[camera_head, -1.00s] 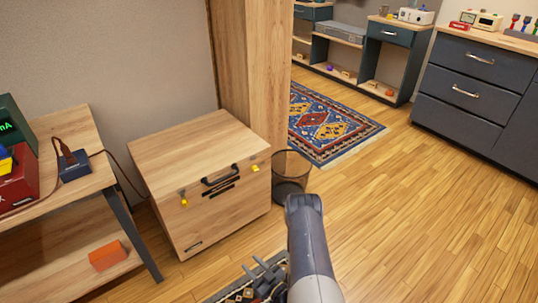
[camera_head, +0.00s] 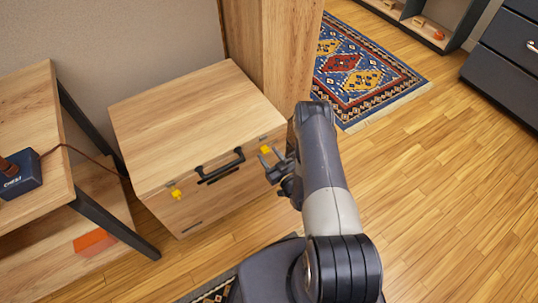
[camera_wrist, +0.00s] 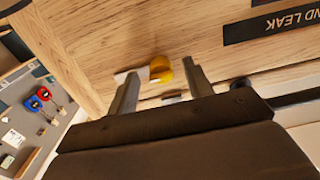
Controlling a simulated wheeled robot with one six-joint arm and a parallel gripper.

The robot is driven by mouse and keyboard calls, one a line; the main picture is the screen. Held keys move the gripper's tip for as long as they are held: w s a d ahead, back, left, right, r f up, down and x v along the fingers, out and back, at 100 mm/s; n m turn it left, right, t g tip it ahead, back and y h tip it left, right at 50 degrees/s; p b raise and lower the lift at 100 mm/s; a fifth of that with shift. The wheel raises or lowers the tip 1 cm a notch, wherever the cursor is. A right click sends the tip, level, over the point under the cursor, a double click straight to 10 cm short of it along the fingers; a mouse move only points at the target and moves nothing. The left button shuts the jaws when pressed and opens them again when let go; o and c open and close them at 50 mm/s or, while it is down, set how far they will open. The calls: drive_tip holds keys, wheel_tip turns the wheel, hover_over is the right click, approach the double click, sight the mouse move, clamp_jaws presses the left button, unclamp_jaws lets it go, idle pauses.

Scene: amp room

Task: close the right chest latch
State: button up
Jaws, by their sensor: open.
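The wooden chest (camera_head: 185,115) stands against the wall with its lid down. Its front has a black handle (camera_head: 220,167) between two yellow latches. The right latch (camera_head: 266,150) is near the lid seam at the chest's right end; the left latch (camera_head: 176,194) is at the other end. My gripper (camera_head: 267,164) is open just in front of the right latch. In the wrist view the yellow latch (camera_wrist: 160,68) shows between the two spread fingertips, with no clear contact. I cannot tell how far the latch is turned.
A wooden table (camera_head: 35,125) with a dark metal leg stands left of the chest, with an orange block (camera_head: 94,242) on its lower shelf. A wooden post (camera_head: 285,50) rises behind the chest's right side. A patterned rug (camera_head: 365,65) and open floor lie to the right.

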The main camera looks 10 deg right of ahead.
drive_tip(key=shift+w+a, duration=0.1)
drive_tip(key=shift+w, duration=0.3)
drive_tip(key=shift+c, duration=0.4)
drive_tip(key=c, duration=0.9)
